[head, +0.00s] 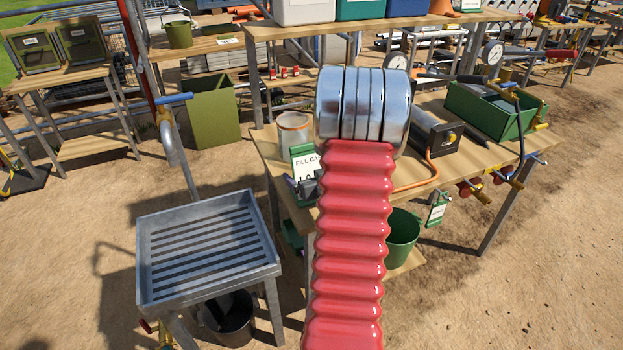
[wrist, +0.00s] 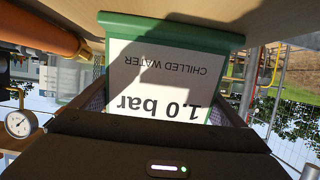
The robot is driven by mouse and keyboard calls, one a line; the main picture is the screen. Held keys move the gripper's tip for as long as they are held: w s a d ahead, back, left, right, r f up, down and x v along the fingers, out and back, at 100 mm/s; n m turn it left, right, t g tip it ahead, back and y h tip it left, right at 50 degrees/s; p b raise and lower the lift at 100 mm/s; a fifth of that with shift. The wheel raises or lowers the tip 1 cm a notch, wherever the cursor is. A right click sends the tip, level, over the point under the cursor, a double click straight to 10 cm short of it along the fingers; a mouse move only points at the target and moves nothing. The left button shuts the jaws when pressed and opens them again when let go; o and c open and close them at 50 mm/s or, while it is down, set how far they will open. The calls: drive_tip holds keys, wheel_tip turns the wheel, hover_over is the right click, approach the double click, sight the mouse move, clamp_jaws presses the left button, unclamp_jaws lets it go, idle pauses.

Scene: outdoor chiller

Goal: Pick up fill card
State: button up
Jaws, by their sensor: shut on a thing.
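The fill card (head: 304,165) is white with a green border. It stands at the left end of the wooden workbench (head: 272,143), partly hidden behind my red arm. In the wrist view the card (wrist: 160,75) appears upside down and reads "1.0 bar" and "CHILLED WATER". My gripper (head: 307,188) is shut on the card's lower part. The card's green top edge lies close to a pale brown surface in the wrist view. I cannot tell whether it touches that surface.
A metal can (head: 293,130) stands just behind the card. A grey slatted drain stand (head: 205,248) is at the left. A green bucket (head: 402,240) sits under the bench, and a green-and-white tag (head: 437,208) hangs at the front. A green tray (head: 490,108) is at the right.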

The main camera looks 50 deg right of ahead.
sight(310, 149)
drive_tip(key=shift+c, duration=1)
wheel_tip(310, 149, up, 10)
drive_tip(key=shift+w, duration=0.1)
idle(0.4)
